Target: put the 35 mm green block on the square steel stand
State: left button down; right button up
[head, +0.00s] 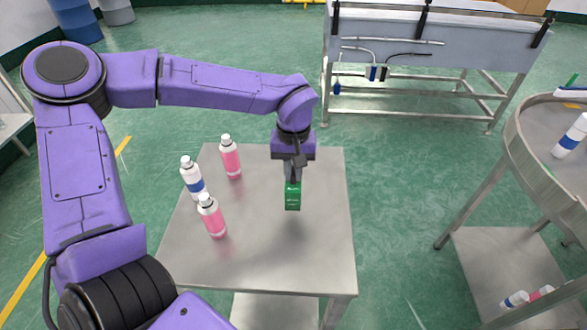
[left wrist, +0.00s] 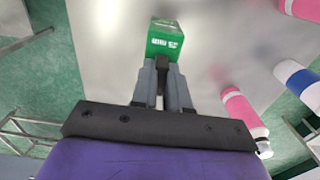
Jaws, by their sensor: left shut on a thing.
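The green block (head: 292,197) hangs from my left gripper (head: 293,178) above the steel stand. In the left wrist view the green block (left wrist: 164,40) sits between the two grey fingertips of the left gripper (left wrist: 163,66), which are shut on it. The square steel stand (head: 275,265) has a flat grey top, and a dark shadow lies on it below the block. The block appears apart from the top, but the exact gap is hard to tell. My right gripper is not in view.
Two pink bottles (head: 230,157) (head: 211,216) and a white bottle with a blue band (head: 192,178) stand on the stand's left side. Its right and front top are clear. A round steel table (head: 520,150) stands at the right, and a steel bench (head: 440,35) behind.

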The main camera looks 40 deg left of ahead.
pick_arm(q)
jog(key=c, duration=1.1)
grip_release()
jog(key=shift+s, duration=0.25)
jog(key=shift+w, duration=0.1)
jog(key=shift+r, duration=0.4)
notch_tip(320, 180, up, 12)
jog(key=shift+f, duration=0.25)
